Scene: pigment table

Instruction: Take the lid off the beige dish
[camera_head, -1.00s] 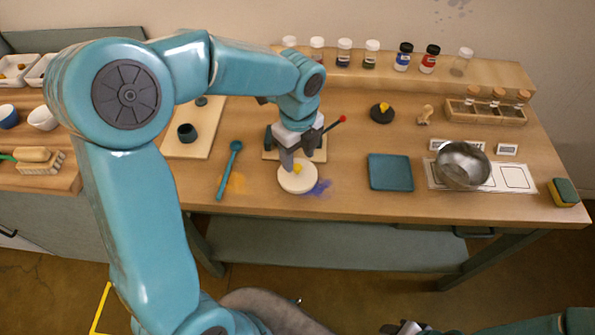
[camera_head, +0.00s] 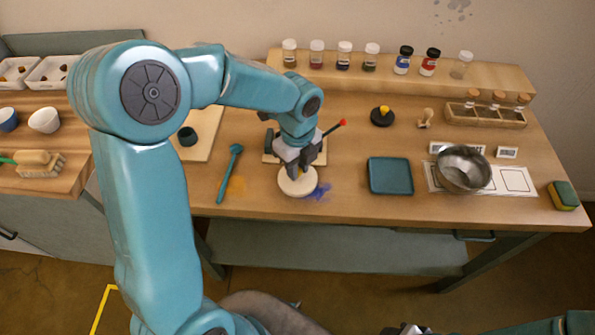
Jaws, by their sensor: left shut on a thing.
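The beige dish (camera_head: 297,187) is a round, pale disc near the table's front edge, left of the teal tray. Its lid has a small yellow knob, now mostly covered by my gripper; the seam between lid and dish is too small to tell. My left gripper (camera_head: 297,172) reaches down over the dish and is shut on the lid's knob. My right gripper (camera_head: 405,329) shows only in part at the bottom edge, and its jaws cannot be made out.
A teal spoon (camera_head: 230,172) lies left of the dish, and blue powder (camera_head: 320,191) is spilled at its right. A teal tray (camera_head: 390,176) and a metal bowl (camera_head: 462,168) stand further right. A dark disc with a yellow knob (camera_head: 382,117) sits behind the tray.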

